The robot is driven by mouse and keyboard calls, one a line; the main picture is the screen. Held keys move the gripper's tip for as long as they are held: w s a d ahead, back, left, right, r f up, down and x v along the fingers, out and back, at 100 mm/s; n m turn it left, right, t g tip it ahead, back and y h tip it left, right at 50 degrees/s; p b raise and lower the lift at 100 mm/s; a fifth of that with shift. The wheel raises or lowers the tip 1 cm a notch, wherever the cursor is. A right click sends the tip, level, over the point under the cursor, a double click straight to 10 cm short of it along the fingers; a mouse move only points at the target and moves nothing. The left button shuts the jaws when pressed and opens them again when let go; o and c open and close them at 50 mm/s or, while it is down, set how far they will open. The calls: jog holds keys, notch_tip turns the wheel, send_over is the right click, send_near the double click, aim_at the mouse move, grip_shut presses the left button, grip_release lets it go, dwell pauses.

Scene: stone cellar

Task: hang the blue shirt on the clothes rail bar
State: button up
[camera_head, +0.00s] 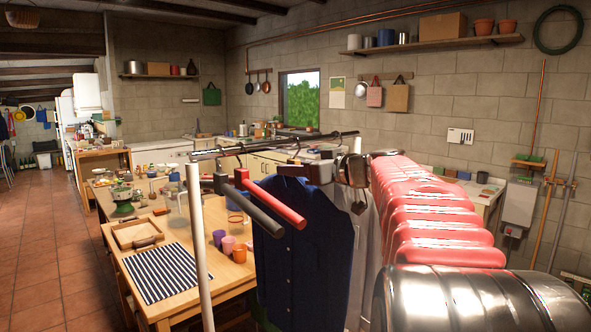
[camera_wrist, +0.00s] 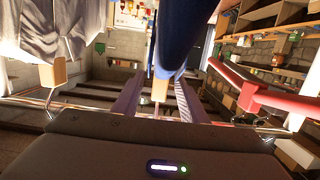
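The blue shirt (camera_head: 305,235) hangs upright on a wooden hanger below the dark clothes rail bar (camera_head: 270,143). The hanger's hook reaches up to the bar and appears to be over it. My gripper (camera_head: 338,170) is at the right end of this hanger. In the wrist view my gripper's fingers (camera_wrist: 158,92) stand apart, with the hanger's wooden end (camera_wrist: 160,90) between them and gaps showing on both sides. The blue shirt fills the top middle of that view (camera_wrist: 185,35). My arm hides part of the rail's right side.
An empty red hanger (camera_head: 272,200) and a dark one (camera_head: 248,208) hang left of the shirt. A pale shirt (camera_wrist: 60,30) hangs on the other side. The rail's white post (camera_head: 197,245) stands at left, before a wooden table (camera_head: 180,228). Floor is free at far left.

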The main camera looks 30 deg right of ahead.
jog(key=v, duration=1.3)
jog(key=shift+s, duration=0.35)
